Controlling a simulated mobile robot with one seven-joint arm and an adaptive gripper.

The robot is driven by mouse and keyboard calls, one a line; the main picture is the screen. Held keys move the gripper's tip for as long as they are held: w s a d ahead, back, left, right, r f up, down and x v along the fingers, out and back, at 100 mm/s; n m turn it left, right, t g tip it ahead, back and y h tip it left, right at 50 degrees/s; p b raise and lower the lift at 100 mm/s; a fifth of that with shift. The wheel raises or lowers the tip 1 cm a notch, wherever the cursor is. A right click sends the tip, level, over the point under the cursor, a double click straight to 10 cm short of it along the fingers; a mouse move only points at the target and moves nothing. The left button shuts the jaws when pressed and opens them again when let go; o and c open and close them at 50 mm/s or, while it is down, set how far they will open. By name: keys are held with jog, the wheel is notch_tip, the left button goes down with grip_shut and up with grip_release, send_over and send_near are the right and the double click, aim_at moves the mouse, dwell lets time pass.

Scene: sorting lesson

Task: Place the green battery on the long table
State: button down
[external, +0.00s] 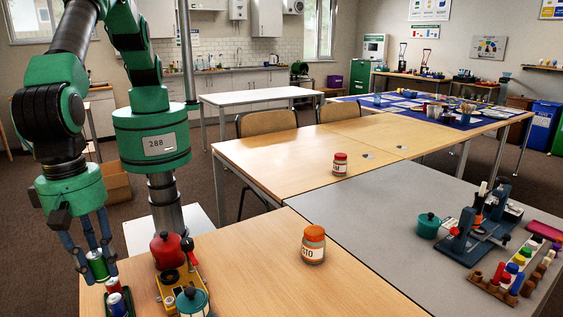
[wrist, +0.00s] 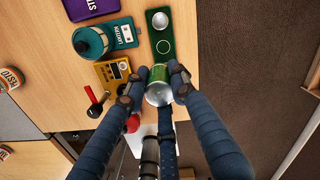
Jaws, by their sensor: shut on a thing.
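The green battery (external: 97,265), a small can with silver ends, is held upright between the fingers of my gripper (external: 92,250). In the wrist view the green battery (wrist: 157,74) sits between the closed fingertips (wrist: 158,88), at the end of a green tray (wrist: 163,60). I cannot tell whether its base clears the tray. A red and blue battery (external: 114,303) stands in the tray in the external view. A wooden table (external: 270,165) runs away from my near table (external: 350,295); I cannot tell which table is the long one.
Orange-lidded jars (external: 313,246) (external: 340,164) stand on the wood tops. The grey table (external: 390,215) holds tools at right; its left part is clear.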

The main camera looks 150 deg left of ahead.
notch_tip(320, 180, down, 9)
jog(key=shift+w+d+f, duration=0.1)
jog(key=shift+w+d, duration=0.05)
jog(key=shift+f, duration=0.1)
dwell(0.6)
jog(key=shift+f+b, duration=0.85)
jog(key=shift+f, duration=2.35)
jog(key=shift+f, duration=0.45)
jog(key=c, duration=1.4)
grip_release()
jog(key=shift+o, duration=0.2)
jog(key=shift+r, duration=0.15)
notch_tip(320, 180, up, 12)
jog(key=shift+s+d, duration=0.2)
jog(key=shift+s, duration=0.15)
